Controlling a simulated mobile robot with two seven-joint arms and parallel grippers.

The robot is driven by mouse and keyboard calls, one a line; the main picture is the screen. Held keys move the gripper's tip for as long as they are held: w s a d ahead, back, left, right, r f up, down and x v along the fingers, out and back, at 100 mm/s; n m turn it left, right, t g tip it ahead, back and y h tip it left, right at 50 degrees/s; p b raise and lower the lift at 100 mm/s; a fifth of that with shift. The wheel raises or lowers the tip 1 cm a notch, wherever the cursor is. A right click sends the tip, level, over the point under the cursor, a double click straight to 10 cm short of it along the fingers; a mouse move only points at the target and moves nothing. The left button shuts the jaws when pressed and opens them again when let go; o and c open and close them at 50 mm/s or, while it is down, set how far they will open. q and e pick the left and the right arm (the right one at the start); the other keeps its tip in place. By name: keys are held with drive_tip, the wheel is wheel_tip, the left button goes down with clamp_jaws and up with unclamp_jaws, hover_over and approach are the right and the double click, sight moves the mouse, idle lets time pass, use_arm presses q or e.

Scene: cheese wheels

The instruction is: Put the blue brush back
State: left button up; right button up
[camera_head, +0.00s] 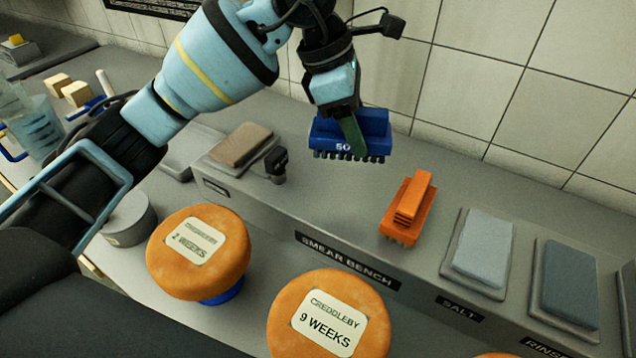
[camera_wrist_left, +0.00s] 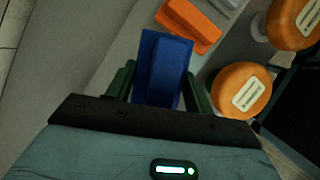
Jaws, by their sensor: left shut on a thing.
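The blue brush (camera_head: 376,126) is held in the air over the back of the smear bench, bristles down. Its block carries a partly hidden label reading "50". My left gripper (camera_head: 350,128) is shut on the blue brush; in the left wrist view the brush (camera_wrist_left: 163,68) sits between the two green fingers (camera_wrist_left: 158,90). An orange brush (camera_head: 408,207) lies on the bench to the right of and below the blue one. The grey bench (camera_head: 320,222) is labelled "SMEAR BENCH". My right gripper is not seen.
Cheese wheels (camera_head: 330,318) (camera_head: 198,252) stand in front of the bench, labelled 9 weeks and 2 weeks. Grey pads (camera_head: 482,246) (camera_head: 570,284) lie by SALT and RINSE labels; a brown pad (camera_head: 240,145) lies left. A tiled wall (camera_head: 480,95) stands behind. Bench between the blue and orange brushes looks clear.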

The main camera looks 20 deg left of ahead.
use_arm(q)
drive_tip(key=shift+a, duration=0.3)
drive_tip(key=shift+f, duration=4.95)
drive_tip(key=shift+f, duration=0.2)
drive_tip(key=o, duration=0.9)
drive_tip(key=shift+c, duration=0.2)
drive_tip(key=v, duration=1.2)
drive_tip(key=shift+r, duration=0.2)
